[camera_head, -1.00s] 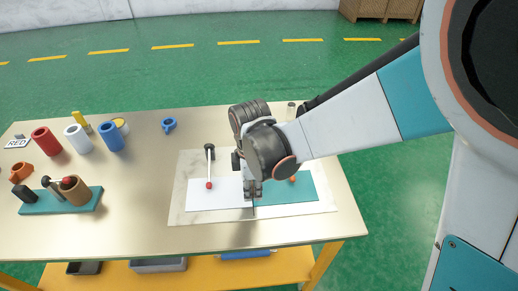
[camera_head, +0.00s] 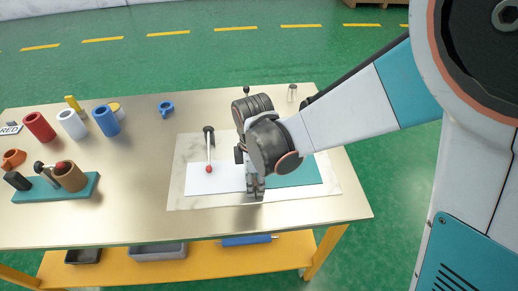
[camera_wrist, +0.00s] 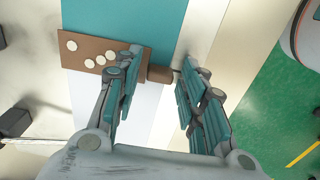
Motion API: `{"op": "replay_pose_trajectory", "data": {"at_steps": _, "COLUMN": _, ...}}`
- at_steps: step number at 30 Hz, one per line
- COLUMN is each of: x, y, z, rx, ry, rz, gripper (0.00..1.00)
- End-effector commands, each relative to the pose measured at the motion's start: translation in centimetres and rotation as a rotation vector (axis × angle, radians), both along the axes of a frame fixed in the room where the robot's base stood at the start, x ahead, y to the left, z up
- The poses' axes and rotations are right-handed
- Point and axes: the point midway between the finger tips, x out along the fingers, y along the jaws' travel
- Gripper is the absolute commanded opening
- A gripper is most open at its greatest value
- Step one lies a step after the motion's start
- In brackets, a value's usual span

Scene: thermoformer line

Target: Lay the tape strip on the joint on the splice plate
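A brown strip with several white dots (camera_wrist: 75,54), apparently the tape strip, lies across the meeting line of the teal sheet (camera_wrist: 130,14) and the white sheet (camera_wrist: 140,108). A small brown block (camera_wrist: 160,74) shows at its right end in the wrist view. My gripper (camera_wrist: 162,68) is open. Its fingers stand apart on either side of this block, and the left finger covers part of the strip. The head view shows my gripper (camera_head: 256,188) low over the joint, hiding the strip. Both sheets rest on the pale splice plate (camera_head: 184,202). Exact finger contact cannot be told.
A lever with a red ball (camera_head: 209,155) stands over the white sheet, left of my gripper. A teal stand (camera_head: 45,193), several coloured cups (camera_head: 73,124) and a blue ring (camera_head: 166,108) are further left. The table front (camera_head: 150,225) is clear.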

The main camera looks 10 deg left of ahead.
Motion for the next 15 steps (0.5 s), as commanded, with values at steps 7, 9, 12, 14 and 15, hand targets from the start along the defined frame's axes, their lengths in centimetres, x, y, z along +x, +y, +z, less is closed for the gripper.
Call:
{"op": "replay_pose_trajectory", "data": {"at_steps": 7, "x": 0.0, "y": 0.0, "z": 0.03, "rx": 0.0, "ry": 0.0, "rz": 0.0, "gripper": 0.43}}
{"op": "replay_pose_trajectory", "data": {"at_steps": 9, "x": 0.0, "y": 0.0, "z": 0.06, "rx": 0.0, "ry": 0.0, "rz": 0.0, "gripper": 0.43}}
{"op": "replay_pose_trajectory", "data": {"at_steps": 12, "x": -0.01, "y": 0.0, "z": 0.3, "rx": 0.0, "ry": 0.0, "rz": 0.0, "gripper": 0.43}}
{"op": "replay_pose_trajectory", "data": {"at_steps": 14, "x": -0.01, "y": 0.0, "z": 0.62, "rx": 0.0, "ry": 0.0, "rz": 0.0, "gripper": 0.43}}
{"op": "replay_pose_trajectory", "data": {"at_steps": 15, "x": -0.01, "y": 0.0, "z": 0.93, "rx": 0.0, "ry": 0.0, "rz": 0.0, "gripper": 0.43}}
